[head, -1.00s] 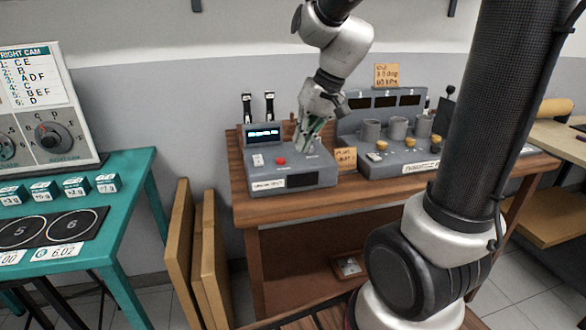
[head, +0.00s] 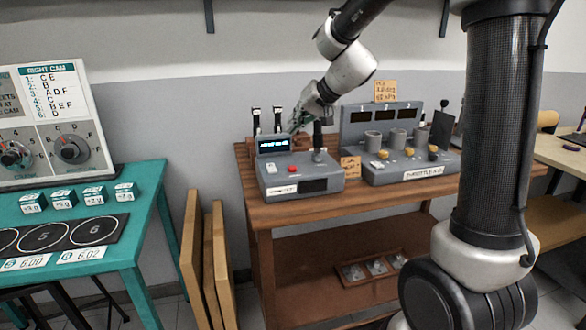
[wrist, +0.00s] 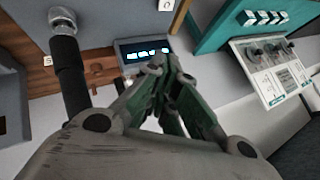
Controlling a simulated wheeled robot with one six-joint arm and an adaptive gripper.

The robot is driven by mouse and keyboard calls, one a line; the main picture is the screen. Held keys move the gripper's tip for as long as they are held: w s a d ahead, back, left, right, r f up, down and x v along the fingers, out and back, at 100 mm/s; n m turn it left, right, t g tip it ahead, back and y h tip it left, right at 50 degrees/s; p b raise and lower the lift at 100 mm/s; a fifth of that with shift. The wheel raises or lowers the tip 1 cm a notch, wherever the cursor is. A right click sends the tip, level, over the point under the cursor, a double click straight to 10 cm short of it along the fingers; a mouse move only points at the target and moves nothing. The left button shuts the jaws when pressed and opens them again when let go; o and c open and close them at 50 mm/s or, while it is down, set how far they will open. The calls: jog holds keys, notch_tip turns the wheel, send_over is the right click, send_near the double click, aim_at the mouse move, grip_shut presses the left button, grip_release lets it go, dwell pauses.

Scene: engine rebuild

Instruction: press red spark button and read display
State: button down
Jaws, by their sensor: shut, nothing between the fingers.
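The grey spark box (head: 322,182) stands on the left of the wooden bench. Its red button (head: 292,169) is on the sloped top, in plain view and not covered. The small display (head: 273,145) at its back left is lit with cyan characters, too small to read surely; it also shows lit in the wrist view (wrist: 148,54). A black upright lever (head: 318,136) rises from the box. My gripper (head: 293,126) is above the back of the box, near the display and apart from the red button. Its fingers (wrist: 170,72) are together and empty.
To the right is a grey throttle box (head: 400,160) with cups and yellow knobs. A small tan note (head: 350,166) stands between the boxes. A teal table (head: 60,238) with cubes is at left. Wooden panels (head: 208,262) lean beside the bench (head: 400,190).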

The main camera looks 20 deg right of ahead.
aim_at(294, 166)
jog(key=shift+f, duration=4.45)
jog(key=shift+f, duration=0.1)
jog(key=shift+f, duration=0.3)
jog(key=shift+f, duration=0.45)
jog(key=shift+r, duration=0.9)
jog(key=shift+r, duration=2.5)
